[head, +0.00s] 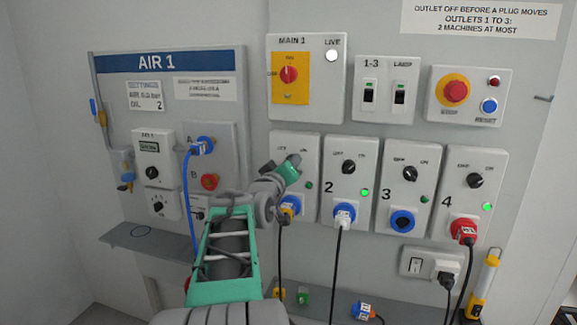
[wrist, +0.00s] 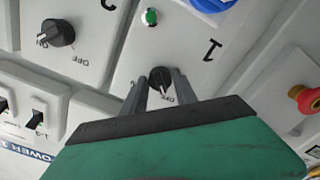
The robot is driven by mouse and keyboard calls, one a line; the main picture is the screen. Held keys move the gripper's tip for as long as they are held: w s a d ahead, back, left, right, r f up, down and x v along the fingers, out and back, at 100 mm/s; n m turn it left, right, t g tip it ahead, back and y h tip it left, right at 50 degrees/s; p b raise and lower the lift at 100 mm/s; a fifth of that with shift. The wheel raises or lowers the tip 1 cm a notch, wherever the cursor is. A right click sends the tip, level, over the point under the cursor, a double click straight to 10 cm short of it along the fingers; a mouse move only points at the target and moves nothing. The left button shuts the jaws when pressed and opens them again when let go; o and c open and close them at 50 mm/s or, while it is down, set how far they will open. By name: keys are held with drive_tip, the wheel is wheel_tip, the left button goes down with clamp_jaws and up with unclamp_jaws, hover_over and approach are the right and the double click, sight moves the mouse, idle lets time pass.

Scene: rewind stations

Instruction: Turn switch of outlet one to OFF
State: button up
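The outlet one panel (head: 310,146) is left-most in the row of outlets. In the head view my gripper (head: 281,162) covers its switch. In the wrist view the black outlet one switch (wrist: 160,78) sits between the two grey fingers of my gripper (wrist: 159,88). The fingers are apart, with a small gap to the knob on each side, and hold nothing. The knob's pale pointer line seems to face the OFF label, partly hidden near the fingers. The outlet one lamp (head: 309,185) is a darker green than outlet two's lamp (head: 364,192).
A blue plug (head: 290,204) sits in the socket below outlet one's switch. The outlet two switch (head: 348,167) is close on the right. The AIR 1 board (head: 225,85) is on the left. The MAIN 1 panel (head: 335,80) is above. A shelf (head: 130,238) juts out lower left.

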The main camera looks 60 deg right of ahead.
drive_tip(key=o, duration=0.4)
drive_tip(key=shift+c, duration=0.2)
drive_tip(key=s+a, duration=0.1)
drive_tip(key=a, duration=0.6)
drive_tip(key=shift+a, duration=0.4)
drive_tip(key=shift+s, duration=0.1)
